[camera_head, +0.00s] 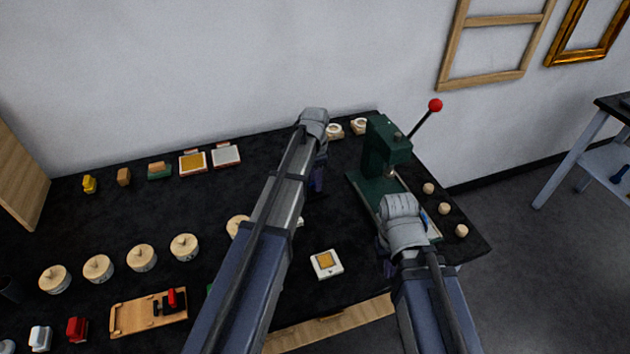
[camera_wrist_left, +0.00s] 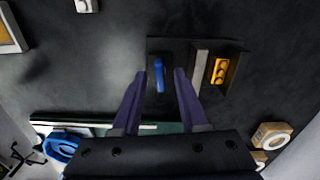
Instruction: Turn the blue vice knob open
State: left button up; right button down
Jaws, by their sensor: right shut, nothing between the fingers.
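The blue vice knob (camera_wrist_left: 159,75) is an upright-looking blue bar in the left wrist view. It sits at the left end of a dark vice (camera_wrist_left: 183,47) with a grey jaw bar and a yellow piece (camera_wrist_left: 219,71). My left gripper (camera_wrist_left: 160,72) is open, its two purple fingers on either side of the knob with a gap at each side. In the head view my left gripper (camera_head: 317,180) points down at the table, and my left arm hides the vice. My right gripper (camera_head: 383,250) is shut and empty beside the green press, mostly hidden by its wrist.
The green press (camera_head: 381,150) with a red-balled lever stands right of my left gripper. A white tile with a yellow square (camera_head: 326,263) lies between my arms. Several round lidded pots (camera_head: 141,257) stand at left. A blue ring (camera_wrist_left: 62,146) shows in the left wrist view.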

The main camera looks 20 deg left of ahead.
pick_arm(q)
grip_shut()
dwell(0.6)
jog(key=n, duration=0.5)
jog(key=shift+n, duration=0.4)
jog(key=n, duration=0.6)
jog(key=shift+n, duration=0.3)
jog(key=shift+o, duration=0.5)
grip_release()
